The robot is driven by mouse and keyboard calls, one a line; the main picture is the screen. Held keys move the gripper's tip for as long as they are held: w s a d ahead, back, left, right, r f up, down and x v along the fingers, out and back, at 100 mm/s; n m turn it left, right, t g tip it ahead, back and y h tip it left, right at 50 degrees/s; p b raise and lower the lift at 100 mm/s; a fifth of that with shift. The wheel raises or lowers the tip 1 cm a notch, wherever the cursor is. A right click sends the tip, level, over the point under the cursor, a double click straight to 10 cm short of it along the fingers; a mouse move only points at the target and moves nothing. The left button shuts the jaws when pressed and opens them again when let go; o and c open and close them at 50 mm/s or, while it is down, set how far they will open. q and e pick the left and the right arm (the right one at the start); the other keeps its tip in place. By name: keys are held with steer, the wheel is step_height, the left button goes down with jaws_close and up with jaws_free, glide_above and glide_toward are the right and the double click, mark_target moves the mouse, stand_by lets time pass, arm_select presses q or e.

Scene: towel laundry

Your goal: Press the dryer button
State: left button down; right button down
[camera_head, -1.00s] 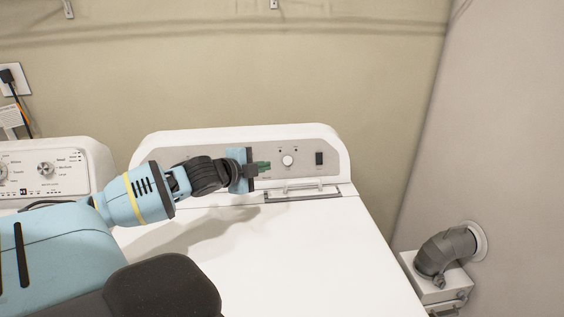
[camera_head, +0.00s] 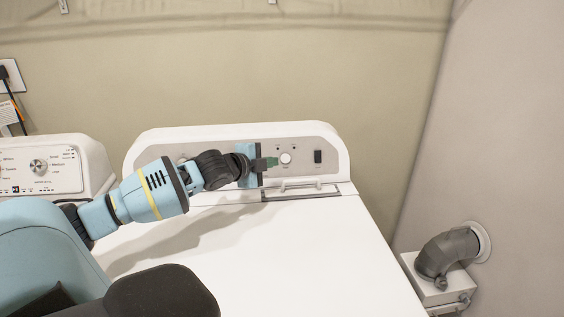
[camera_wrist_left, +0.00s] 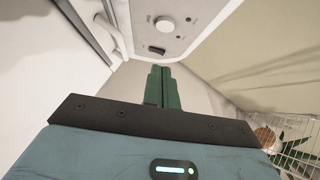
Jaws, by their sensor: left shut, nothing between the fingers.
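The white dryer (camera_head: 290,235) has a grey control panel at its back with a round white knob (camera_head: 286,158). A dark upright rectangular button (camera_head: 318,157) sits right of the knob. Both also show in the left wrist view, the knob (camera_wrist_left: 165,24) and the dark button (camera_wrist_left: 157,50). My left gripper (camera_head: 272,162) is shut and empty, with its green fingertips just left of the knob in the head view. In the left wrist view the shut fingers (camera_wrist_left: 161,84) point toward the panel, with the button beyond their tips. I cannot tell whether they touch the panel. My right gripper is not in view.
A washer (camera_head: 45,168) with its own dial stands at the left. A grey vent duct (camera_head: 447,255) comes from the right wall. The dryer's top is clear. A white wire basket (camera_wrist_left: 295,155) with leaves near it shows in the left wrist view.

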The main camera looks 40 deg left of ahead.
mark_target(288, 159)
arm_select(q)
steer(key=w+f, duration=0.1)
steer(key=w, duration=0.1)
steer(key=w+a+f, duration=0.1)
steer(key=w, duration=0.1)
steer(key=w+a, duration=0.1)
steer(key=w, duration=0.1)
steer(key=shift+w+a+f+b, duration=0.1)
steer(key=shift+w+f+b, duration=0.15)
steer(key=shift+f+b, duration=0.15)
steer(key=shift+w+a+f, duration=0.25)
steer(key=shift+w+a, duration=0.15)
steer(key=shift+a, duration=0.05)
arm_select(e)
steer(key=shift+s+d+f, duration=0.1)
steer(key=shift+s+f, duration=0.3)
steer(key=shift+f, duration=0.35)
arm_select(q)
steer(key=shift+a+f, duration=0.1)
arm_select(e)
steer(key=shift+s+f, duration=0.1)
